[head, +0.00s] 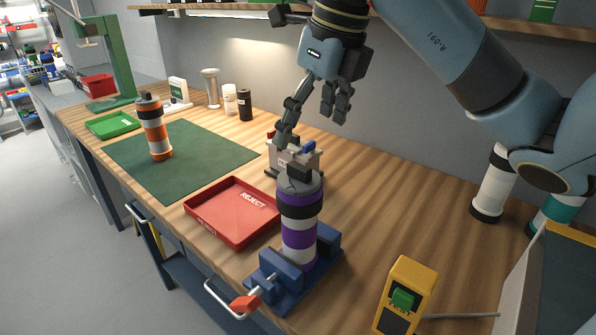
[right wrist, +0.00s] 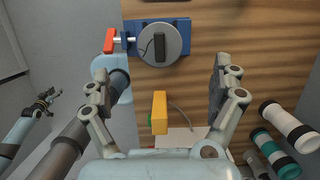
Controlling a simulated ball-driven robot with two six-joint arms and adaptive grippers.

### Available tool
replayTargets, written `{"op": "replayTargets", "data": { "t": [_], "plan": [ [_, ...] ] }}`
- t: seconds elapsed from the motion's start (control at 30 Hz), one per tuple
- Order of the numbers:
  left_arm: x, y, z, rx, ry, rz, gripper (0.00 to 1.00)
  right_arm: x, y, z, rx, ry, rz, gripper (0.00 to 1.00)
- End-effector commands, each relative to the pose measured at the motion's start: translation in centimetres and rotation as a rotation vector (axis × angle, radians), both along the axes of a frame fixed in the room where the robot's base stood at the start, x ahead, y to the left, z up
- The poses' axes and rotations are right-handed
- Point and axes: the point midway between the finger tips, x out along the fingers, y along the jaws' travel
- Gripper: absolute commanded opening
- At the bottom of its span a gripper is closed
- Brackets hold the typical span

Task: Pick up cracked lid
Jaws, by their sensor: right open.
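The cracked lid (head: 298,182) is a grey disc with a black grip on top. It sits on a purple-and-white tube (head: 298,228) that stands upright in a blue vise (head: 312,285). A thin dark crack line shows on the lid in the right wrist view (right wrist: 175,50). My right gripper (head: 310,128) is open and empty above the lid, apart from it. In the right wrist view, the lid lies ahead between the spread fingers. My left gripper (right wrist: 47,98) shows small at the left of that view, well away from the lid; its jaws are too small to judge.
A red reject tray (head: 237,238) lies left of the vise. A small rack (head: 296,155) stands close behind the tube. A yellow box with a green button (head: 404,298) is at front right. An orange-and-white tube (head: 154,128) stands on a green mat (head: 205,150).

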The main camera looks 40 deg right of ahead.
Motion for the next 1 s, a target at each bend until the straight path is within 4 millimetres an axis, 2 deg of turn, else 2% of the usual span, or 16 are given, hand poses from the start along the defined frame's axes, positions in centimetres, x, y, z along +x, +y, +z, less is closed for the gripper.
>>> {"op": "replayTargets", "data": {
  "t": [0.03, 0.27, 0.37, 0.5, 0.6, 0.7, 0.9, 0.93, 1.0],
  "plan": [
    [-0.7, 0.4, -1.0, 0.004, 0.010, -0.001, 0.40, 0.2, 0.1, -1.5, 0.003, 0.002, 0.000, 0.95],
    [-2.5, 1.2, -0.8, 0.015, 0.038, -0.003, 0.40, 0.9, 0.1, -3.6, 0.001, 0.001, -0.001, 0.95],
    [-2.2, 1.1, -0.3, 0.013, 0.033, -0.003, 0.40, 1.1, 0.1, -4.4, 0.003, 0.005, -0.001, 0.95],
    [-0.9, 0.5, 0.9, 0.007, 0.013, -0.001, 0.40, 1.6, -0.1, -6.5, 0.004, 0.007, -0.001, 0.95],
    [-0.1, 0.1, 1.0, 0.002, 0.000, -0.001, 0.40, 2.1, 0.0, -7.9, 0.003, 0.004, -0.001, 0.95],
    [0.0, 0.1, 1.1, 0.001, 0.000, -0.001, 0.40, 2.3, 0.0, -8.6, 0.000, 0.002, 0.000, 0.95],
    [-0.4, 0.1, 1.0, 0.001, 0.006, 0.000, 0.40, 2.3, -0.1, -8.7, -0.001, 0.001, 0.001, 0.95],
    [-0.5, 0.1, 1.0, 0.001, 0.007, 0.000, 0.40, 2.3, -0.1, -8.7, -0.001, 0.001, 0.001, 0.93],
    [-0.7, 0.1, 1.0, 0.001, 0.010, 0.000, 0.40, 2.3, -0.1, -8.7, -0.001, 0.001, 0.001, 0.84]
  ]
}}
